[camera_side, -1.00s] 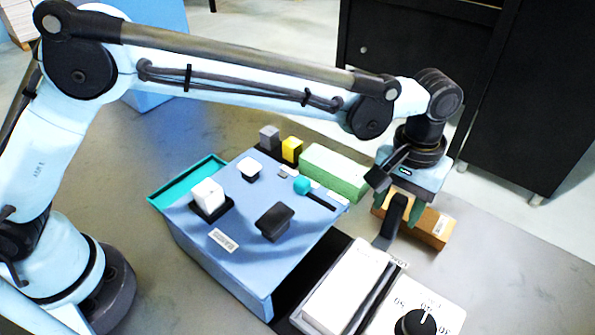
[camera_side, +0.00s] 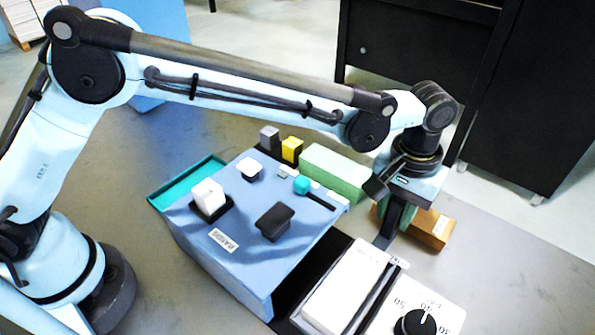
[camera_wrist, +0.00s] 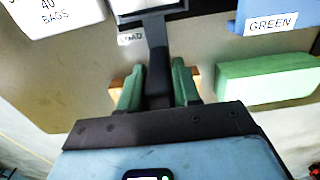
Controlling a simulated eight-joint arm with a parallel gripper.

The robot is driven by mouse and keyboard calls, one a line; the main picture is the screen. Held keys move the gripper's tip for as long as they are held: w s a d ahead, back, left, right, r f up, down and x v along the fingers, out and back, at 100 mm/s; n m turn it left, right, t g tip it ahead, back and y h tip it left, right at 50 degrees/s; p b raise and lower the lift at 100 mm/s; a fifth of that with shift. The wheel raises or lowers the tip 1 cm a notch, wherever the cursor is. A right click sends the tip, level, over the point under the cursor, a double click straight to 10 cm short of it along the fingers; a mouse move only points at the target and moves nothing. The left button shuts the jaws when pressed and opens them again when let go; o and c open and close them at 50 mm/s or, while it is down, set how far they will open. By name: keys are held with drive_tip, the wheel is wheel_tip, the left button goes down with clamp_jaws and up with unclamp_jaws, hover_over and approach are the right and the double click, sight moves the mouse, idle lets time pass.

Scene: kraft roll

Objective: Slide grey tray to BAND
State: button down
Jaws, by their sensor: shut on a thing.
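The grey tray looks like a long pale slab (camera_side: 345,287) in a dark frame at the front of the side view, right of the blue box. Its near end shows at the top of the wrist view (camera_wrist: 145,6). A dark handle (camera_wrist: 157,60) sticks out from it; it also shows in the side view (camera_side: 384,241). My gripper (camera_side: 397,215) points down with its green fingers shut on the handle, one on each side in the wrist view (camera_wrist: 157,92). A LOAD label (camera_wrist: 131,38) lies beside the handle.
A blue box (camera_side: 262,205) with several buttons and a teal slider knob (camera_side: 302,186) stands left of the tray. A white dial panel (camera_side: 420,305) is close on the right. A green block (camera_side: 333,172) and an orange-brown block (camera_side: 430,228) lie near my gripper.

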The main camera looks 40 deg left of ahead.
drive_tip(key=shift+a, duration=0.1)
drive_tip(key=a, duration=1.2)
drive_tip(key=c, duration=0.9)
unclamp_jaws()
drive_tip(key=shift+d, duration=0.1)
wheel_tip(320, 180, up, 12)
drive_tip(key=shift+r, duration=0.1)
